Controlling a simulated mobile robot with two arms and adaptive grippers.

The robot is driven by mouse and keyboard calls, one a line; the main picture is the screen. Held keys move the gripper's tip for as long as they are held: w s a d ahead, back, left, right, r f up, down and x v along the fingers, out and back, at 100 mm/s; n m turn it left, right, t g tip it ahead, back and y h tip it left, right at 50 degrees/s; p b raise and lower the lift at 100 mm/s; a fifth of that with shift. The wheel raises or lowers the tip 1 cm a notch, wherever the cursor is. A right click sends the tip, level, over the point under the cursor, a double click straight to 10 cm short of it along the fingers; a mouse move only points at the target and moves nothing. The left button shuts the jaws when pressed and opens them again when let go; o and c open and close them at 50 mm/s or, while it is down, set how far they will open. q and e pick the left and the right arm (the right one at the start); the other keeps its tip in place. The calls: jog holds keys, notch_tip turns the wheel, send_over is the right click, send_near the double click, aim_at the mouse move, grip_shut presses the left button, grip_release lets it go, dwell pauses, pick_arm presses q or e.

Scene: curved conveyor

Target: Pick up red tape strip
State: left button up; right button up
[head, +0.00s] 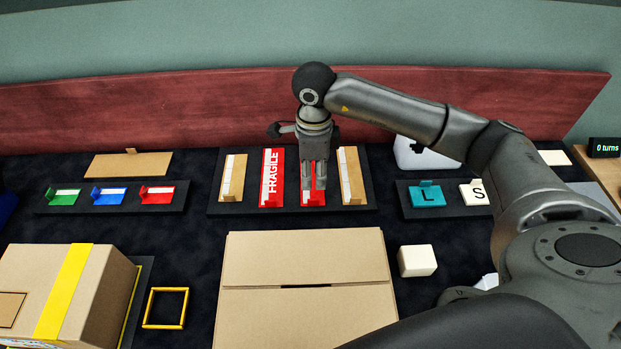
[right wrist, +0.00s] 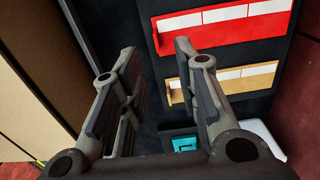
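A red tape strip (head: 313,199) with white panels lies on a dark tray (head: 226,209), mostly hidden under my right gripper in the head view. In the right wrist view, the red strip (right wrist: 222,28) crosses the top, with a tan strip (right wrist: 227,76) below it. My right gripper (head: 313,187) points down over the red strip. Its fingers (right wrist: 155,48) are apart with nothing held between them; the strip's near end appears close to the fingertips. Whether they touch it is unclear. My left gripper is not in view.
A red FRAGILE strip (head: 270,178) lies left of the gripper, a tan strip (head: 351,176) right. Small coloured plates (head: 109,196) stand left; teal L (head: 428,195) and S (head: 474,193) tiles right. A cardboard box (head: 305,265) is in front, another (head: 85,290) at left.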

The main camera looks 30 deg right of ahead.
aim_at(313, 199)
notch_tip(313, 199, down, 4)
jog(key=shift+r+b, duration=0.15)
jog(key=shift+b, duration=0.65)
jog(key=f+b, duration=0.1)
jog(key=f, duration=0.1)
jog(key=f+b, duration=0.1)
jog(key=f, duration=0.2)
jog(key=shift+s+a+f+b, duration=0.1)
jog(key=shift+s+b, duration=0.1)
jog(key=shift+b, duration=0.1)
grip_shut()
